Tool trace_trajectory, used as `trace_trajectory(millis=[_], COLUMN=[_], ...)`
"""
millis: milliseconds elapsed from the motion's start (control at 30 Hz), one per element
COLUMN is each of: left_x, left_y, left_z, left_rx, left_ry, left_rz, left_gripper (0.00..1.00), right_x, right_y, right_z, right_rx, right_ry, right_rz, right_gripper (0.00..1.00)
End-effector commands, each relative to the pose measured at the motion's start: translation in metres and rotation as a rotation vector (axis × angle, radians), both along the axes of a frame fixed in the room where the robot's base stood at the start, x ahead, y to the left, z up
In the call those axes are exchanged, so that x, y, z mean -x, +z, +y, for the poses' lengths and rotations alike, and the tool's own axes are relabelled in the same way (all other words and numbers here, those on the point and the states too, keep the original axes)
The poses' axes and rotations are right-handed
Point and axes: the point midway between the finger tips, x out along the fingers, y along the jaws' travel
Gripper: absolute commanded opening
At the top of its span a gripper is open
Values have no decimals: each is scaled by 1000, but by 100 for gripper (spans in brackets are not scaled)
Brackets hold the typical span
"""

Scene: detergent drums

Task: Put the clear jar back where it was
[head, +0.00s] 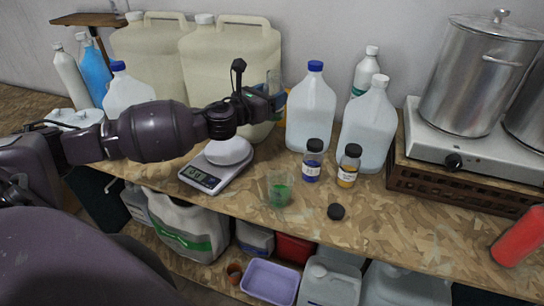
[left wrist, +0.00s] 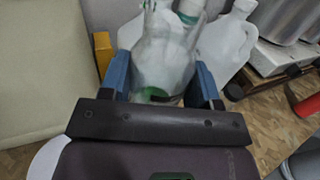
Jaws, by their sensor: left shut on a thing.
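My left gripper (head: 270,92) reaches in from the left, raised above the counter behind the scale. It is shut on a clear jar (head: 273,77), seen small and partly hidden in the head view. In the left wrist view the clear jar (left wrist: 165,60) stands between the blue fingers of the left gripper (left wrist: 162,85), with some green showing at its bottom. A clear cup with green liquid (head: 280,190) stands on the counter near its front edge. My right gripper is not in view.
Two small bottles, blue (head: 312,160) and amber (head: 348,165), stand before large jugs (head: 310,110). A black cap (head: 336,212) lies in front. A hot plate (head: 470,148) with pots is at right. The front right counter is mostly bare.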

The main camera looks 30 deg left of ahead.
Motion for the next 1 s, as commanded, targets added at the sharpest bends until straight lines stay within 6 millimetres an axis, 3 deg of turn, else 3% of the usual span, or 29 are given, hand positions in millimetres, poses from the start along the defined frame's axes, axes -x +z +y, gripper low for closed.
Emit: trace_trajectory(millis=[100,600,1000], left_x=[0,1,1], left_y=[-28,-125,-152], left_z=[0,-1,-1], left_rx=[5,5,4], left_ry=[1,0,-2], left_rz=[4,3,2], left_gripper=[30,30,30], right_x=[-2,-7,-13], right_y=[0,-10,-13], right_z=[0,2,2], right_rx=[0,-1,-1], right_ry=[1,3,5], right_rz=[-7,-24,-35], right_gripper=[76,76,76])
